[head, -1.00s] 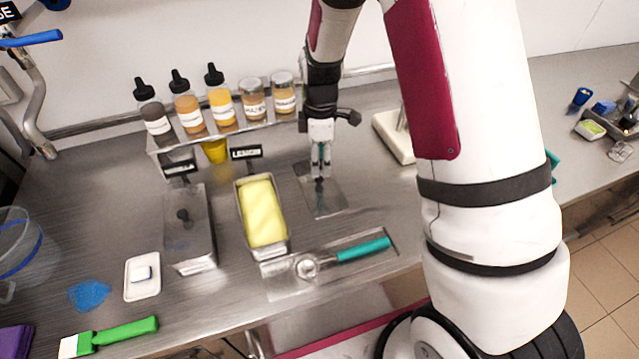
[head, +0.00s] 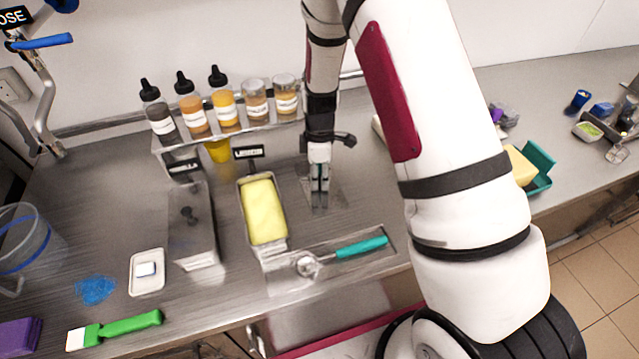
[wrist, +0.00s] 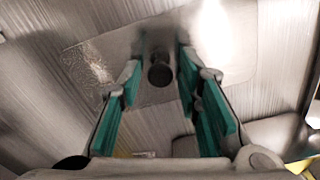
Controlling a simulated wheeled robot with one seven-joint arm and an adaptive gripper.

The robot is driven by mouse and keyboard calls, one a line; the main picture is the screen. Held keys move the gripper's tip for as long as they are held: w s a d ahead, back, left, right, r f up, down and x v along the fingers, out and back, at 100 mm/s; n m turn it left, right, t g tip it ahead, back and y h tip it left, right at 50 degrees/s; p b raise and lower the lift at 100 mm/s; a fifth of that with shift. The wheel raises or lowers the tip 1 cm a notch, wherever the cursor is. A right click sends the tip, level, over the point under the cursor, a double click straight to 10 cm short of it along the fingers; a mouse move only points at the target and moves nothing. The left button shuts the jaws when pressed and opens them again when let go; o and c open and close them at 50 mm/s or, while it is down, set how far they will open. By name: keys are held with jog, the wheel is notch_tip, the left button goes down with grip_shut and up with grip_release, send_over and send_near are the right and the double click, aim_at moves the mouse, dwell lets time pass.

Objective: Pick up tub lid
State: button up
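The tub lid (head: 338,196) is a flat, see-through plate lying on the steel counter, right of the tub of yellow ice cream (head: 264,212). It also shows in the wrist view (wrist: 100,62), with its dark round knob (wrist: 160,72) upright near the middle. My gripper (head: 319,203) points down over the lid and hides the knob in the head view. In the wrist view, its teal-padded fingers (wrist: 160,66) are apart, one on each side of the knob, with gaps visible. It holds nothing.
A covered tub (head: 191,225) stands left of the yellow one. A scoop with a teal handle (head: 360,247) lies on a tray in front. A rack of several bottles (head: 225,132) stands behind. A teal container (head: 540,168) is at the right.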

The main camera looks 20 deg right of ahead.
grip_shut()
jog(key=shift+r, duration=0.15)
